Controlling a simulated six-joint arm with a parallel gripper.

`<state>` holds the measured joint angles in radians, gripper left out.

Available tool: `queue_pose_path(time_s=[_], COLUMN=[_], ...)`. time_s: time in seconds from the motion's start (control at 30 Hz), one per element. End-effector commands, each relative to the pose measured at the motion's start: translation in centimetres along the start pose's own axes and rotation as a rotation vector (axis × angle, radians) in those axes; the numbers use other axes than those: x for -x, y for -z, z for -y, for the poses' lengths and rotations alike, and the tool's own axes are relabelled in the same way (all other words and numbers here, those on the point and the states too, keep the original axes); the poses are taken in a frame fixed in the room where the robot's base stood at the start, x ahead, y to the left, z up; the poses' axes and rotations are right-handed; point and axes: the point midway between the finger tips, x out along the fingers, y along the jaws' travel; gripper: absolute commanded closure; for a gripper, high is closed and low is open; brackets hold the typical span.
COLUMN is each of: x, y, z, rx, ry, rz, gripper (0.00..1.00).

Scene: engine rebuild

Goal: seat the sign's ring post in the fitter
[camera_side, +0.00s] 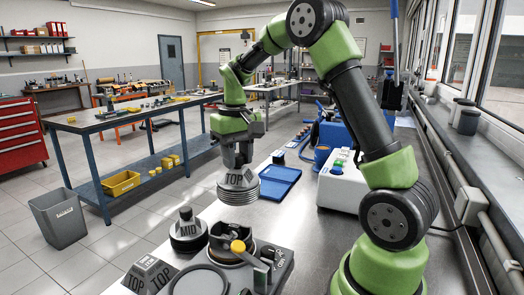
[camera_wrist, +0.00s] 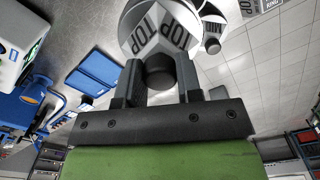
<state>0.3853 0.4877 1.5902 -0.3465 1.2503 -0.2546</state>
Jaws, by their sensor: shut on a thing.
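My gripper (camera_side: 238,152) is shut on the dark knob of a grey post marked TOP (camera_side: 239,182). The post hangs upright in the air, ribbed lower end down. In the wrist view its TOP faces (camera_wrist: 160,28) show beyond the fingers (camera_wrist: 158,74); its lower end is hidden there. A grey sign block with TOP lettering (camera_side: 150,274) stands at the front left.
A similar ribbed post marked MID (camera_side: 187,232) stands left of the fixture. A dark ring-shaped part (camera_side: 198,281) lies in front. A blue tray (camera_side: 278,182) and a white box with buttons (camera_side: 343,182) stand behind, to the right.

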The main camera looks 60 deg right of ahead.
Motion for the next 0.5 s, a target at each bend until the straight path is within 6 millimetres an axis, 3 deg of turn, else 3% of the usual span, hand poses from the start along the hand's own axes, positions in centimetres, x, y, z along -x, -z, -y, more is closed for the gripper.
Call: queue_pose_path(time_s=[0.03, 0.2, 0.5], x=[0.1, 0.0, 0.0], y=[-0.5, -3.0, -6.8], z=[2.2, 8.4, 14.2], rx=[0.048, 0.182, 0.323], ry=[0.001, 0.002, 0.003], rz=[-0.001, -0.001, -0.002], gripper=[1.0, 1.0, 1.0])
